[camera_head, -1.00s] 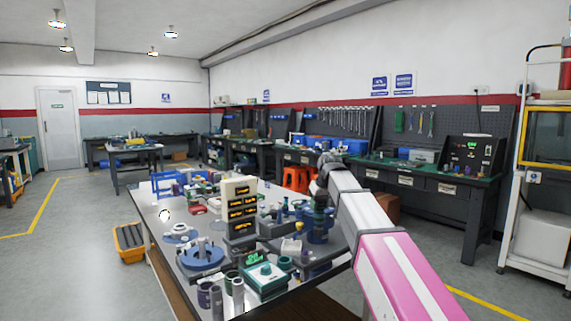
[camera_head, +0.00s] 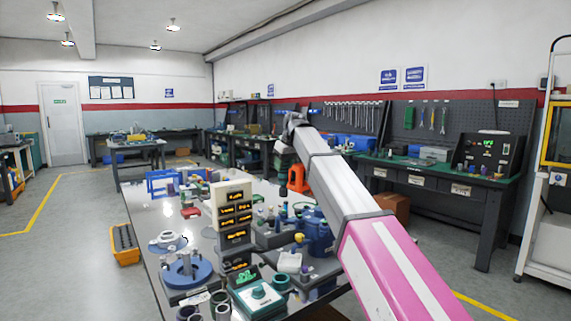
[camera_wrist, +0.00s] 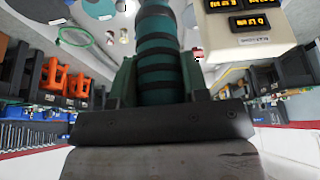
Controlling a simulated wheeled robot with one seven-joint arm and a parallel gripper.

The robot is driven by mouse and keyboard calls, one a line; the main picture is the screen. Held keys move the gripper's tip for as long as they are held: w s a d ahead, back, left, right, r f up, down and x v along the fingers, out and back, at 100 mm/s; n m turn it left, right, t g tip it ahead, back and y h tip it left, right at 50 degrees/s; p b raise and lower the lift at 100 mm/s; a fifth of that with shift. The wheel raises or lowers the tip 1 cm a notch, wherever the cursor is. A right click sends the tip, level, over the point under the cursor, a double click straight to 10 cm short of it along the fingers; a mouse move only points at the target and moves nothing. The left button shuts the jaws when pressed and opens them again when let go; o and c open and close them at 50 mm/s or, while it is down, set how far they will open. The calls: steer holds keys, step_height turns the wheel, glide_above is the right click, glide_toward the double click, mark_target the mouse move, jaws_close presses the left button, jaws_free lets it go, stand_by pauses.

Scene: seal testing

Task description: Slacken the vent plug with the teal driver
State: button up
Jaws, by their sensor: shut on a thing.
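The teal driver (camera_wrist: 158,50) shows in the wrist view as a teal handle with dark bands. My gripper (camera_wrist: 158,78) is shut on it, with one finger on each side of the handle. The driver's tip is out of that view. In the head view my arm's end (camera_head: 284,146) is raised above the far right part of the table, clear of the blue body (camera_head: 318,238) standing there. A small yellow knob (camera_head: 298,239) is beside that body. I cannot tell which part is the vent plug.
The crowded table (camera_head: 150,218) holds a display tower (camera_head: 232,207), a blue round fixture (camera_head: 186,272) and a teal-topped box (camera_head: 259,294). A yellow bin (camera_head: 124,246) stands on the floor at left. Air above the table is mostly free.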

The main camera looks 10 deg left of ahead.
mark_target(284, 180)
steer(key=shift+f, duration=2.45)
steer(key=shift+d+f, duration=0.1)
steer(key=shift+f, duration=0.9)
stand_by(0.8)
steer(key=shift+r, duration=0.15)
stand_by(0.6)
steer(key=shift+r, duration=3.55)
